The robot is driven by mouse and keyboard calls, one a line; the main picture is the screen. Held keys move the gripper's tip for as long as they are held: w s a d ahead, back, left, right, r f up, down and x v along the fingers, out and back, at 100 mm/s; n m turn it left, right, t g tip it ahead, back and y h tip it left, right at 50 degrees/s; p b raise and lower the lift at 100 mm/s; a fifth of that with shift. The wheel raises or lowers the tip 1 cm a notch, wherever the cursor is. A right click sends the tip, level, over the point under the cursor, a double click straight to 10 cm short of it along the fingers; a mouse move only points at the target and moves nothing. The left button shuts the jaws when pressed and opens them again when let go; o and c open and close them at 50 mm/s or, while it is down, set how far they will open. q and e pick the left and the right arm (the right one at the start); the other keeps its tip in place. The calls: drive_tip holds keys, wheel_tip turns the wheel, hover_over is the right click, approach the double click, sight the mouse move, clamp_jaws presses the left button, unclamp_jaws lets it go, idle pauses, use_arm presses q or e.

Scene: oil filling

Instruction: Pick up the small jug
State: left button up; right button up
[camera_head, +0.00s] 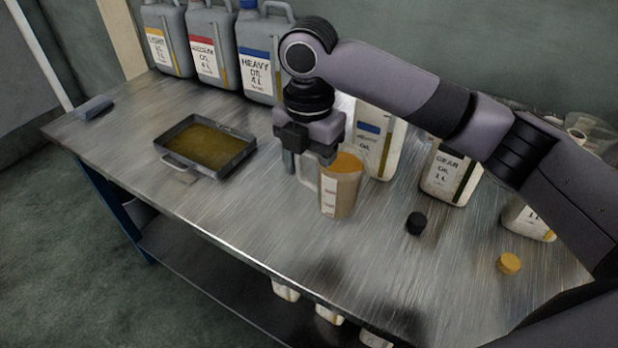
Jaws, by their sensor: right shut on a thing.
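The small jug (340,190) is a tan, see-through measuring jug with a white label strip and an orange-brown top. It stands upright near the middle of the metal table, and I cannot tell if it touches the tabletop. My right gripper (322,158) comes down from above at the jug's upper left and is shut on it. The fingers hide part of the jug's far side and handle. My left gripper is not in view.
Large grey oil jugs (258,62) line the back left of the table. A tray of oil (205,147) sits left. White oil bottles (446,176) stand behind and right. A black cap (416,223) and a yellow cap (509,264) lie right. The front middle is clear.

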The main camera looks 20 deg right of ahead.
wheel_tip(320, 180, up, 6)
drive_tip(key=shift+r, duration=0.2)
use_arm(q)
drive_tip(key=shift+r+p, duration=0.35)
use_arm(e)
drive_tip(key=shift+r, duration=1.35)
drive_tip(key=shift+r, duration=0.15)
drive_tip(key=shift+d, duration=0.1)
